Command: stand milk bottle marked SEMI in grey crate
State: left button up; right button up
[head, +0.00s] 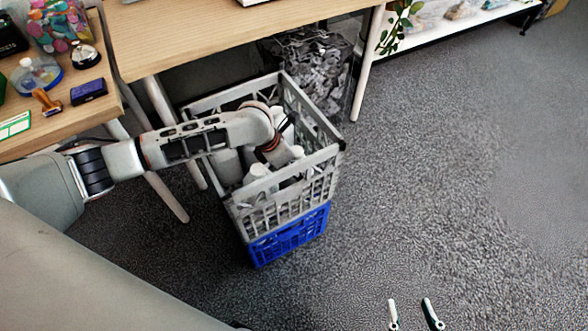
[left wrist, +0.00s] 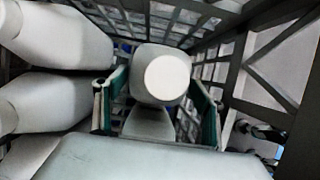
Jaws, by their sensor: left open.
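The grey crate (head: 322,185) stands on a blue crate and holds several white bottles (head: 229,170). My left arm reaches down into it; its gripper is hidden in the head view. In the left wrist view my left gripper (left wrist: 155,95) is open, its fingers on either side of a white bottle with a round pale cap (left wrist: 167,78). I cannot tell whether they touch it. More white bottles (left wrist: 70,42) lie across the left of that view. No SEMI mark is readable on any bottle. My right gripper (head: 412,314) is open and empty over the floor.
The blue crate (head: 290,240) is underneath. A wooden desk (head: 210,35) stands behind, its pale legs close to the crate. A wire bin of crumpled paper (head: 318,72) is behind the crate. A side table at left holds a bell and stamps. The carpet at right is clear.

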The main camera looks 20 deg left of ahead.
pick_arm(q)
jog(key=p+v, duration=0.2)
jog(key=v, duration=0.5)
jog(key=shift+w+r, duration=0.1)
jog(key=shift+w, duration=0.05)
jog(key=shift+r, duration=0.3)
jog(key=shift+s+r, duration=0.1)
jog(key=shift+s, duration=0.25)
pick_arm(e)
jog(key=shift+g+h, duration=0.4)
jog(key=shift+h, duration=0.1)
jog(key=s+d+f, duration=0.2)
jog(key=d, duration=0.1)
jog(key=shift+f, duration=0.2)
jog(key=shift+w+r, duration=0.2)
jog(key=shift+r, duration=0.05)
